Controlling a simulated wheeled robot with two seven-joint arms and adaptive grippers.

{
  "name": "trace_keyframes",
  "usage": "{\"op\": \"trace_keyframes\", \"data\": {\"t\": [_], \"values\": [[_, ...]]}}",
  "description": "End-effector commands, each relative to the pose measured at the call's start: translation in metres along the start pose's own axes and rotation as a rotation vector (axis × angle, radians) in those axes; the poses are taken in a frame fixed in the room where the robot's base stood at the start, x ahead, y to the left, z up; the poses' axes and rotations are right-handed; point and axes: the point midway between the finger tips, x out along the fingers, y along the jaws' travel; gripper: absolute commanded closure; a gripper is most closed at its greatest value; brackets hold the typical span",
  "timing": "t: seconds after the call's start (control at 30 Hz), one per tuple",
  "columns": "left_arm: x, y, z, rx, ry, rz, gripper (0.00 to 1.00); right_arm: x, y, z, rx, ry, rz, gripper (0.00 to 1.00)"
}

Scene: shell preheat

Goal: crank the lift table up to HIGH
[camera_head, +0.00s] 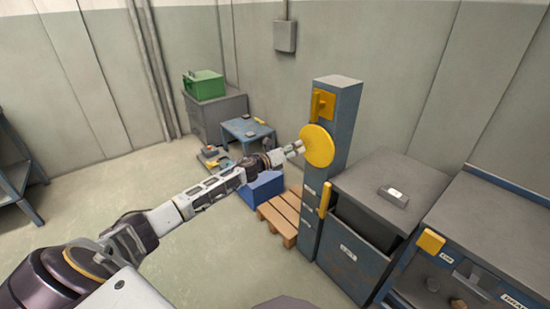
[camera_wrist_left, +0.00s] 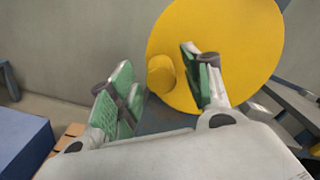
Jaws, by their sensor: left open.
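The crank is a yellow disc (camera_head: 318,146) on the side of a blue post (camera_head: 341,110); it fills the upper right of the left wrist view (camera_wrist_left: 225,35). A short yellow knob (camera_wrist_left: 161,75) sticks out from the disc. My left gripper (camera_head: 297,149) is open beside the disc. In the wrist view its green-padded fingers (camera_wrist_left: 156,62) stand on either side of the knob, apart from it; the right finger overlaps the disc. A low blue table (camera_head: 240,128) with small items stands behind; I cannot tell if it is the lift table. My right gripper is not in view.
A yellow block (camera_head: 322,103) sits higher on the post. A wooden pallet (camera_head: 285,217) and a blue box (camera_head: 262,188) lie near its foot. A grey-topped cabinet (camera_head: 385,178) and a bench (camera_head: 490,225) stand at right.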

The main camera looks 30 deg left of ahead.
Motion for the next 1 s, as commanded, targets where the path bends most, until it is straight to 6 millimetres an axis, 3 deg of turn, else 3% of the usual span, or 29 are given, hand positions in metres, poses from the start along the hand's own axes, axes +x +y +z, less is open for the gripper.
{"op": "trace_keyframes", "data": {"t": [1.0], "values": [[-0.064,0.001,0.0,0.0,0.001,0.001,0.51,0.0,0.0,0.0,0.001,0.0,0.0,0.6]]}}
